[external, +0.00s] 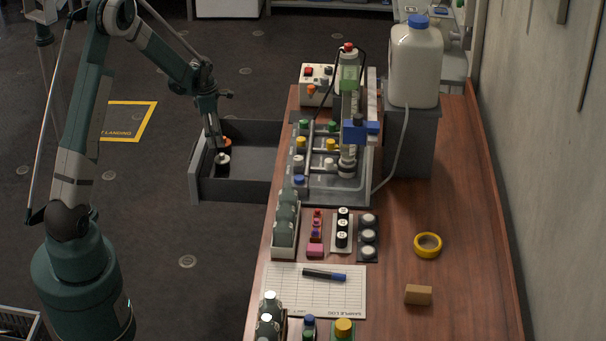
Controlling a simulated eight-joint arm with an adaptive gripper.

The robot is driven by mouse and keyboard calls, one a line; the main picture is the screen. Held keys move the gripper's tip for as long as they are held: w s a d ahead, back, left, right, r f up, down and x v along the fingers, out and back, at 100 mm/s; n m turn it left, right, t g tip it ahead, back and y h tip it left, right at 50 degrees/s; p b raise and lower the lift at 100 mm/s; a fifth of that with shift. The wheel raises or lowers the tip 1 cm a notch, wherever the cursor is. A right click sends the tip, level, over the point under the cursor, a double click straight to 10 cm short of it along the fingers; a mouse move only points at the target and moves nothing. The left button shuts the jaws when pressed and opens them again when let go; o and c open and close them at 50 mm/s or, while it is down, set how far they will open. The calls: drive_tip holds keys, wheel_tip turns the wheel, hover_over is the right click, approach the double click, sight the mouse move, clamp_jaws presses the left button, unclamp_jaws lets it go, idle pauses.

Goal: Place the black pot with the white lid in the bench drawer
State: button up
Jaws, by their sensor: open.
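A black pot with a white lid (222,165) stands upright inside the pulled-out grey bench drawer (257,190), near its left end. My gripper (213,145) points down over the left end of the drawer. It is open, with its fingers just above and beside the pot's lid. I cannot tell whether they touch the pot.
The wooden bench (400,315) carries racks of small bottles, a black tray with several white-lidded pots (368,236), a yellow tape roll (428,245), a cork-coloured block (418,294) and a large white jug (416,65). The drawer's right part is clear.

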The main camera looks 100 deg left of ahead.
idle(0.6)
drive_tip(key=w+d+r+m+t+y, duration=0.1)
drive_tip(key=w+d+r+m, duration=0.4)
drive_tip(key=w+d+r, duration=0.5)
drive_tip(key=w+d+r+m, duration=0.6)
drive_tip(key=d, duration=0.8)
drive_tip(key=w+d+r+m+t+y, duration=0.1)
drive_tip(key=w+d+r+m, duration=0.55)
drive_tip(key=d, duration=0.55)
drive_tip(key=d+r+m+t, duration=0.1)
drive_tip(key=d+r+m, duration=0.3)
drive_tip(key=d, duration=0.8)
drive_tip(key=d+r+m+t, duration=0.1)
drive_tip(key=d+r+m, duration=0.3)
drive_tip(key=d, duration=0.7)
drive_tip(key=s+d+m, duration=0.3)
drive_tip(key=d+m, duration=0.1)
drive_tip(key=d, duration=0.2)
drive_tip(key=s+d+m+t+h, duration=0.1)
drive_tip(key=s+d+m, duration=0.2)
drive_tip(key=d, duration=0.3)
drive_tip(key=s+d+f+m+h, duration=0.1)
drive_tip(key=s+d+m, duration=0.3)
drive_tip(key=d+m, duration=0.1)
drive_tip(key=shift+d+t, duration=0.4)
drive_tip(key=shift+d, duration=0.5)
